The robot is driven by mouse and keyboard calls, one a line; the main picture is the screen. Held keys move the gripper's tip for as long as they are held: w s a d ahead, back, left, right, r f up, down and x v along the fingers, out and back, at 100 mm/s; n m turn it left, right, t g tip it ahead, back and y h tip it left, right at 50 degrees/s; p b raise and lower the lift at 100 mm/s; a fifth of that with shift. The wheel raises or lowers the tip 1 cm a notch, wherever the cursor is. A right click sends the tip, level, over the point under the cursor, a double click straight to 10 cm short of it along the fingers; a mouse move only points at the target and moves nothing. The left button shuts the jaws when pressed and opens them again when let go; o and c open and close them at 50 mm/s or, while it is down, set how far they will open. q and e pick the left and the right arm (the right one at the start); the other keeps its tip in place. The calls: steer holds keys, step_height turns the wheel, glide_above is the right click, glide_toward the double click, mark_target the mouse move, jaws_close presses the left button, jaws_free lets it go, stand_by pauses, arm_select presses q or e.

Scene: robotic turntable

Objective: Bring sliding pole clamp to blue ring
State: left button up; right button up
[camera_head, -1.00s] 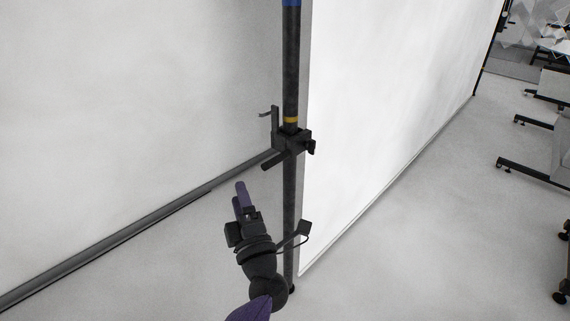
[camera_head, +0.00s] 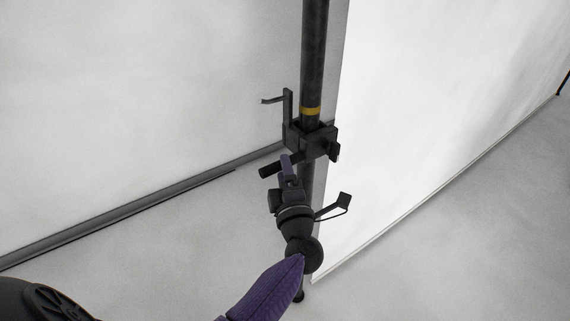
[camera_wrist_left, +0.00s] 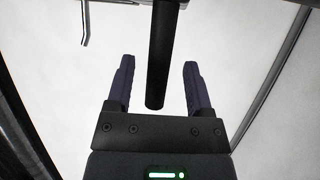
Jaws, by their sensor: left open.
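The black sliding pole clamp (camera_head: 315,143) sits around the dark upright pole (camera_head: 314,55), just below a yellow ring (camera_head: 311,111). Its round handle (camera_head: 270,170) sticks out to the lower left. My left gripper (camera_head: 287,160) is just below the clamp, fingers pointing up. In the left wrist view my left gripper (camera_wrist_left: 159,72) is open, and the black handle (camera_wrist_left: 158,50) appears between its two purple fingers, with a gap on each side. I cannot tell its exact depth between them. The blue ring is out of view now. My right gripper is not in view.
A bent lever (camera_head: 287,103) rises at the clamp's left side and a knob (camera_head: 334,151) sits at its right. A white panel (camera_head: 430,110) stands right behind the pole. A dark rail (camera_head: 140,205) runs along the floor at left. Open floor (camera_head: 470,250) lies at lower right.

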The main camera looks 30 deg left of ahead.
mark_target(289, 128)
arm_select(q)
steer(key=shift+x, duration=1.3)
jaws_close()
stand_by(0.4)
